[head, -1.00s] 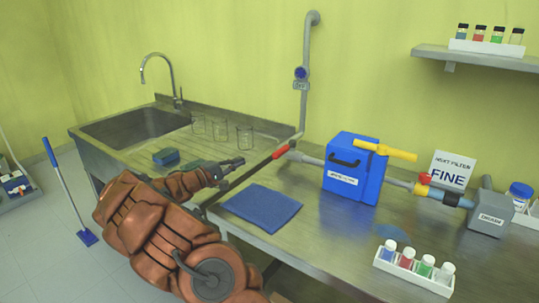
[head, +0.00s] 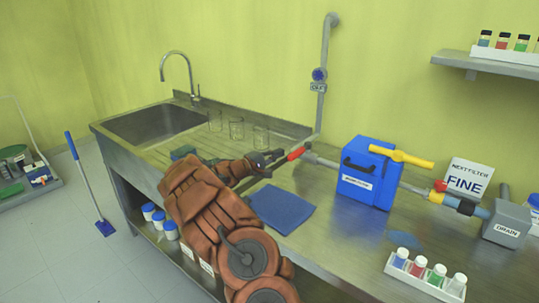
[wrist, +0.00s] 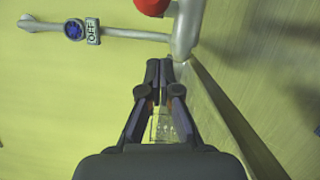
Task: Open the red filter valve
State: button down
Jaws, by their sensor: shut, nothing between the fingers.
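At the top edge of the wrist view a red rounded part (wrist: 151,5) shows, partly cut off, beside the grey pipe (wrist: 186,28). I cannot tell whether it is the lever's end. My gripper (head: 276,156) is just left of the red lever in the head view; whether it touches is unclear. In the wrist view my gripper (wrist: 160,64) is shut and empty, its tips below the red part and apart from it. A small red knob (head: 440,186) sits right of the box.
A blue cloth (head: 281,208) lies on the steel counter below the lever. Glass beakers (head: 237,128) stand behind my gripper near the wall. A vertical pipe bears a blue dial with an OFF label (head: 318,87). A vial rack (head: 425,278) stands front right.

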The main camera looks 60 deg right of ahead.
aim_at(300, 151)
jog(key=shift+s+a+r, duration=0.3)
jog(key=shift+s+r, duration=0.05)
jog(key=shift+s, duration=0.3)
jog(key=shift+s+a+p, duration=0.2)
jog(key=shift+s+p, duration=0.3)
jog(key=shift+s, duration=0.55)
jog(key=shift+s, duration=0.15)
